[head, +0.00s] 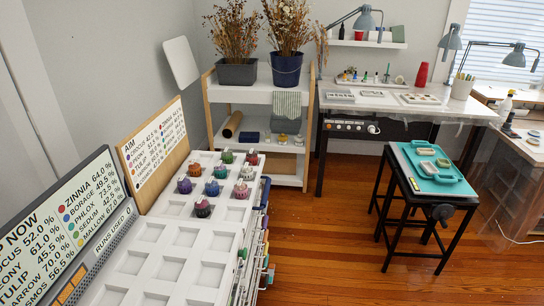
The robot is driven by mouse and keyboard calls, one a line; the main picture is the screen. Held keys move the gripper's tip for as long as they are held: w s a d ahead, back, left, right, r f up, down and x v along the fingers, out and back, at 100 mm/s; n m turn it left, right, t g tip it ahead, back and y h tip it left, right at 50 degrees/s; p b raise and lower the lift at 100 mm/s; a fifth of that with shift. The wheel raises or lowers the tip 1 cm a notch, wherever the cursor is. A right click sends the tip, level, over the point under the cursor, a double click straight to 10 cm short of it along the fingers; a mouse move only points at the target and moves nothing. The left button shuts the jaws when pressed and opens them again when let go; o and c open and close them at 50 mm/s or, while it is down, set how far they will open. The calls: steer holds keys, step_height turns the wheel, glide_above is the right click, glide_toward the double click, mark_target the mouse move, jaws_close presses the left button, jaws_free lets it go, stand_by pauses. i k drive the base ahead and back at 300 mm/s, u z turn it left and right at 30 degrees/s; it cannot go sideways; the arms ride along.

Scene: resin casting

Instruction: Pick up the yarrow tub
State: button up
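Several small tubs with coloured contents stand in the square pockets of a long white rack (172,270) at the lower left. I cannot read a name on any tub, so I cannot tell which is yarrow. A "NOW" board (62,230) lists names with percentages, including a partly cut-off "ARROW 70.0 %". My gripper is not in view.
An "AIM" board (155,150) stands behind the rack. The nearer pockets are empty. A shelf (235,95) with potted plants stands at the back. A black-legged stool (420,200) holds a teal tray (448,187). The wooden floor (320,255) between rack and stool is clear.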

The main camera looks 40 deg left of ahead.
mark_target(246, 169)
steer(key=u, duration=0.35)
steer(key=i, duration=1.75)
steer(key=u, duration=1.15)
steer(key=i, duration=1.05)
steer(key=u, duration=1.65)
steer(key=i, duration=0.65)
steer(key=u, duration=0.45)
